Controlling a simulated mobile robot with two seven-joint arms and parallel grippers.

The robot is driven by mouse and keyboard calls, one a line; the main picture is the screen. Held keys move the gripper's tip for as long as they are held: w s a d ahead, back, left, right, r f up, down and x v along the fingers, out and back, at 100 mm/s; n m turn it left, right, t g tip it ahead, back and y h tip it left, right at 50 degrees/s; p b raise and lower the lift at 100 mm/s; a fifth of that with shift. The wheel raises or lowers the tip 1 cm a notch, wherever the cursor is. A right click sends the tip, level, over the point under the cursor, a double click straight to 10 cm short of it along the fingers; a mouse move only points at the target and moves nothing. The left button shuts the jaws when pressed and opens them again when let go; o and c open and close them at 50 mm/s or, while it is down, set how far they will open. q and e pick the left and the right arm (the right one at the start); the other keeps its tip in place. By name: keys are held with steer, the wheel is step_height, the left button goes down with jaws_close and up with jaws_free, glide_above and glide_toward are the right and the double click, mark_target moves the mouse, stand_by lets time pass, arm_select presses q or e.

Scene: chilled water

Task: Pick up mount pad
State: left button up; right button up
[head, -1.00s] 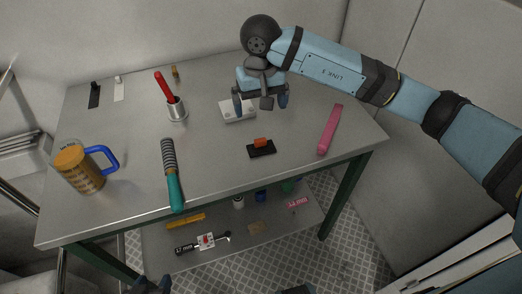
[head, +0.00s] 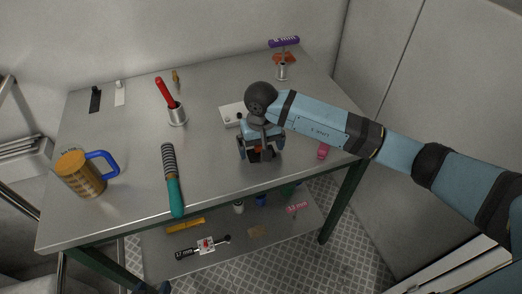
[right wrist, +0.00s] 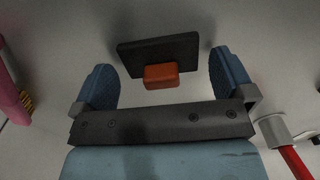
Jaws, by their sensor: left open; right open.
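The mount pad, which I take to be the black plate with an orange block (right wrist: 160,76), lies on the grey table. In the right wrist view it is between my right gripper's (right wrist: 163,80) two blue fingers, with a gap on each side. That gripper is open and holds nothing. In the head view my right gripper (head: 262,156) is over the pad and hides most of it; a little orange (head: 259,150) shows. Only a small dark piece of my left gripper (head: 165,287) shows at the bottom edge, away from the table top.
A pink object (head: 323,151) lies right of the right gripper. A white box (head: 231,115) is just behind it.

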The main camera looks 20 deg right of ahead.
steer(key=shift+f, duration=0.15)
steer(key=c, duration=0.8)
